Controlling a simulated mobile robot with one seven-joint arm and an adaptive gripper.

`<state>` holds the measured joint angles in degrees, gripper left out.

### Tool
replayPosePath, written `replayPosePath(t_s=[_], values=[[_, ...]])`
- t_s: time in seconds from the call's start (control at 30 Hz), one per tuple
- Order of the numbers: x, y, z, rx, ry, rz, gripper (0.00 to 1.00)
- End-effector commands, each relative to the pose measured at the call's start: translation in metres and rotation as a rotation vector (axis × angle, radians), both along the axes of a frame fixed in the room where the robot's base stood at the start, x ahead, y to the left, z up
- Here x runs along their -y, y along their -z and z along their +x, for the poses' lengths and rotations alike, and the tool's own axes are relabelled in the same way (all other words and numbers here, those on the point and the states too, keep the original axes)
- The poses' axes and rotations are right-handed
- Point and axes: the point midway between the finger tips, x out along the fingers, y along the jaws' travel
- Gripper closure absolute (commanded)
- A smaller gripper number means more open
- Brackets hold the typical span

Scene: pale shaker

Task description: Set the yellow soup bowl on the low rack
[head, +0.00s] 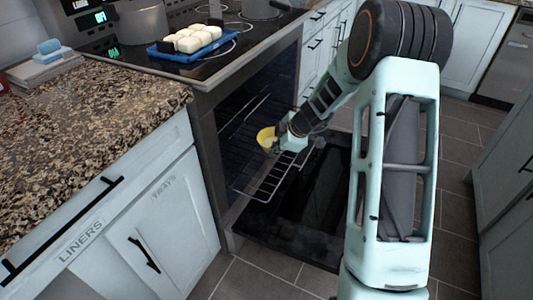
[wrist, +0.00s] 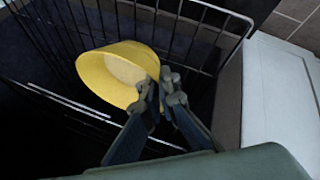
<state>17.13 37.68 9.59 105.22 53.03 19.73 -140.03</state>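The yellow soup bowl (head: 266,138) is at my gripper (head: 284,136), in front of the open oven. In the wrist view the bowl (wrist: 118,72) is tilted, with its near right rim between the fingertips of my gripper (wrist: 160,92), which are closed on it. The low rack (head: 268,182) is a wire rack in the lower part of the oven, partly pulled out over the lowered door. The bowl appears above this rack in the head view. The wire rack (wrist: 213,42) also shows behind the bowl in the wrist view; I cannot tell whether they touch.
The oven door (head: 300,215) is lowered over the floor. A blue tray (head: 160,53) with white rounded items stands on the cooktop, beside pots. A granite counter (head: 85,130) is at the left. Tiled floor (head: 260,280) is free in front.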

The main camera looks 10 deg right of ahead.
Motion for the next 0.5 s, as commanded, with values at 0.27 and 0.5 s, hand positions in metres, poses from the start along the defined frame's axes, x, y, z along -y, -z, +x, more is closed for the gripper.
replayPosePath(t_s=[0.27,0.5], values=[[-0.014,0.043,0.051,-0.002,-0.004,-0.001,1.0],[-0.018,0.066,0.073,0.001,0.0,-0.001,1.0]])
